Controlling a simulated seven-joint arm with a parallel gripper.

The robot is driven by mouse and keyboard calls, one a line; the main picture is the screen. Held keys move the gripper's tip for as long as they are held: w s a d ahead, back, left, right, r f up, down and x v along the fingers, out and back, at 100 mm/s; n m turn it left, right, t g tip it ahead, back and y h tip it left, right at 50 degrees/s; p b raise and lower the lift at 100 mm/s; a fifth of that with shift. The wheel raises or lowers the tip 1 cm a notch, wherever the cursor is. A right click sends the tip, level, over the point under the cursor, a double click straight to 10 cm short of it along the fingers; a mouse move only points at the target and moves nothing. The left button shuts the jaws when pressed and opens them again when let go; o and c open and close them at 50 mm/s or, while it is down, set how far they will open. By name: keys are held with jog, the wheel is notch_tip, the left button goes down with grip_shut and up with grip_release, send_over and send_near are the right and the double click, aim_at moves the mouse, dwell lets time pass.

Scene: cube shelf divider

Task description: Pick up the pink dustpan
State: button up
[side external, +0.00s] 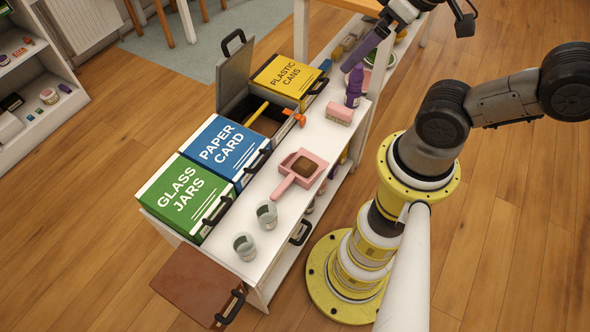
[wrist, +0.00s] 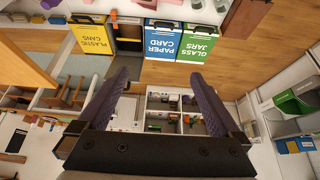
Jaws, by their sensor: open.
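The pink dustpan (side external: 311,178) lies on the white counter in the side view, its handle (side external: 282,187) pointing toward the lower left. A brown clump (side external: 304,166) sits in its pan. My gripper (side external: 366,52) is at the top of the side view, above the far end of the counter and well apart from the dustpan. In the wrist view my gripper (wrist: 160,75) shows two purple fingers spread wide with nothing between them.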

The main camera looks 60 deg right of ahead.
dwell(0.3)
jog(key=c, duration=0.6)
jog(key=shift+o, duration=0.2)
